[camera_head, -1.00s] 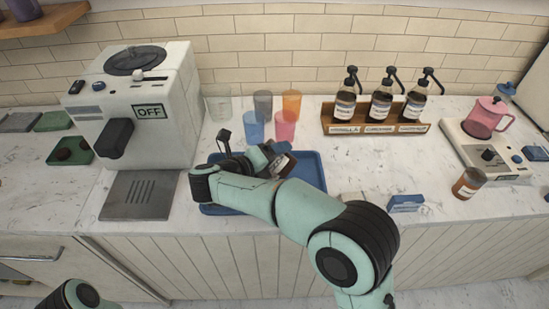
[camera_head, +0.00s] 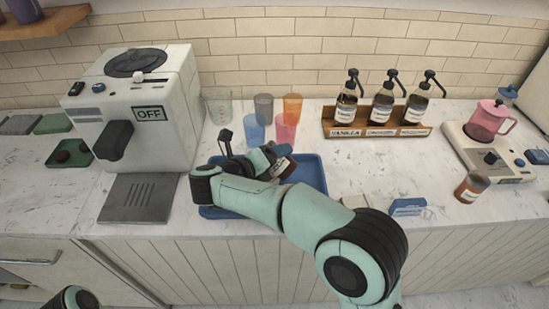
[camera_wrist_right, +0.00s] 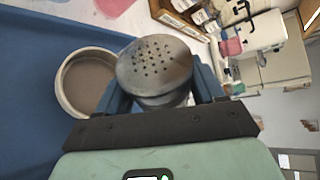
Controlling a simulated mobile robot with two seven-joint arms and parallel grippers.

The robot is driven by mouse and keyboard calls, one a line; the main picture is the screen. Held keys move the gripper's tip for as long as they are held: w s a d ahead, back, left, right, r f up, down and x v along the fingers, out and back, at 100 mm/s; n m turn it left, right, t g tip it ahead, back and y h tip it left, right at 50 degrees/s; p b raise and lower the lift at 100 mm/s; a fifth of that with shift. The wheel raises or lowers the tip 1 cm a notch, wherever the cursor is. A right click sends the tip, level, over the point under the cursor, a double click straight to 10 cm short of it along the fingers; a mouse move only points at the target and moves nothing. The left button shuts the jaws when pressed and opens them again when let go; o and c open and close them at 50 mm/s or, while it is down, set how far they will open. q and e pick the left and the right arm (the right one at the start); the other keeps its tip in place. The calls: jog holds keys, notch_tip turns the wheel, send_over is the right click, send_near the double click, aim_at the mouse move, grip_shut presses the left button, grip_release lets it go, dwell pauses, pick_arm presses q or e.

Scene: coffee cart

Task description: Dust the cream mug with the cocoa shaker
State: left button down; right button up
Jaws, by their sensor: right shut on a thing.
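The cocoa shaker (camera_wrist_right: 155,70) has a round grey metal lid full of small holes. My right gripper (camera_wrist_right: 158,88) is shut on it, with one blue finger on each side, and the lid faces the wrist camera. In the head view the shaker (camera_head: 284,169) shows as a tilted dark body with a pale label above the blue tray. The cream mug (camera_wrist_right: 60,92) stands beside the shaker in the wrist view, its open top showing a brownish inside. My right arm hides the mug in the head view. My left gripper is out of view.
The blue tray (camera_head: 313,178) lies under my right arm. Several coloured cups (camera_head: 285,128) stand behind it. The coffee machine (camera_head: 160,90) is to the left, a syrup rack (camera_head: 375,128) at the back right. A brown jar (camera_head: 470,187) stands near the right front edge.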

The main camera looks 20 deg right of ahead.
jog(key=shift+w+a+r+m+y+b, duration=0.2)
jog(key=shift+m+y+b, duration=0.3)
jog(key=shift+b, duration=0.65)
jog(key=shift+r+t, duration=0.1)
jog(key=shift+t, duration=0.2)
